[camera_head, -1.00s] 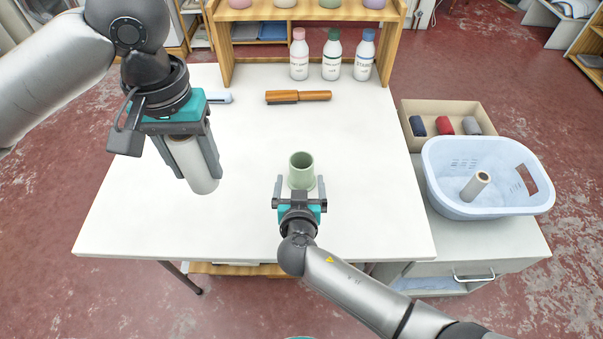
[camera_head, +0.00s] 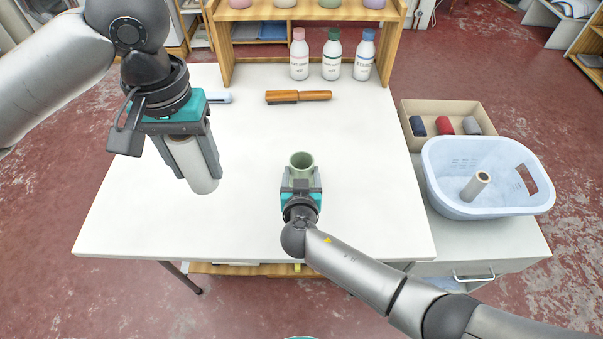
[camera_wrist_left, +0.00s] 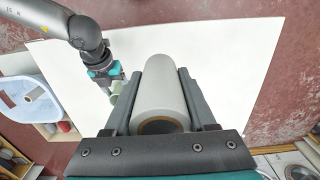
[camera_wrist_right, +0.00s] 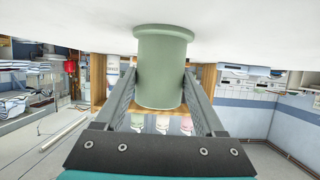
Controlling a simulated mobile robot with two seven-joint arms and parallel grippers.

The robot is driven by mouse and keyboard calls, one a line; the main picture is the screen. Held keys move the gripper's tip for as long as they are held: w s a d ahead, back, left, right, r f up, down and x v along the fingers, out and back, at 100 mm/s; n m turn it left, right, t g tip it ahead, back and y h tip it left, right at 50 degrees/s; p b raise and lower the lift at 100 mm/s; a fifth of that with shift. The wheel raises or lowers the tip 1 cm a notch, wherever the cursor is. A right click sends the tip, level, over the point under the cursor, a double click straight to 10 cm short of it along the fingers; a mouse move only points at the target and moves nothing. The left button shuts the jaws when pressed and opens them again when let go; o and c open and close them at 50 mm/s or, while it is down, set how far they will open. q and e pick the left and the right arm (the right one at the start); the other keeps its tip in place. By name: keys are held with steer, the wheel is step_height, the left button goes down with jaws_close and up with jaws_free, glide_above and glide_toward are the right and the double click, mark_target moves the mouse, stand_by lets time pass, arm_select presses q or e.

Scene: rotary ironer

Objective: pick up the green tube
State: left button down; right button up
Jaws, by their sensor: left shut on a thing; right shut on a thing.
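The green tube (camera_head: 301,164) stands upright on the white table, open end up. My right gripper (camera_head: 301,178) is shut on it from the near side. In the right wrist view the tube (camera_wrist_right: 162,75) sits between the two fingers, with its flared foot against the table. My left gripper (camera_head: 198,172) is shut on a pale grey tube (camera_head: 195,170), held tilted above the left part of the table. The left wrist view shows this grey tube (camera_wrist_left: 160,95) between the fingers.
A wooden-handled brush (camera_head: 299,96) and several bottles (camera_head: 331,58) by a wooden shelf are at the back. A blue basket (camera_head: 487,200) with a tube (camera_head: 475,187) and a cardboard box (camera_head: 447,107) with rolls stand at right.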

mark_target(301, 156)
steer(key=c, duration=0.8)
steer(key=shift+r, duration=0.15)
step_height(301, 156, up, 10)
stand_by(0.4)
steer(key=shift+f, duration=3.65)
steer(key=shift+f, duration=1.3)
steer(key=shift+f, duration=0.2)
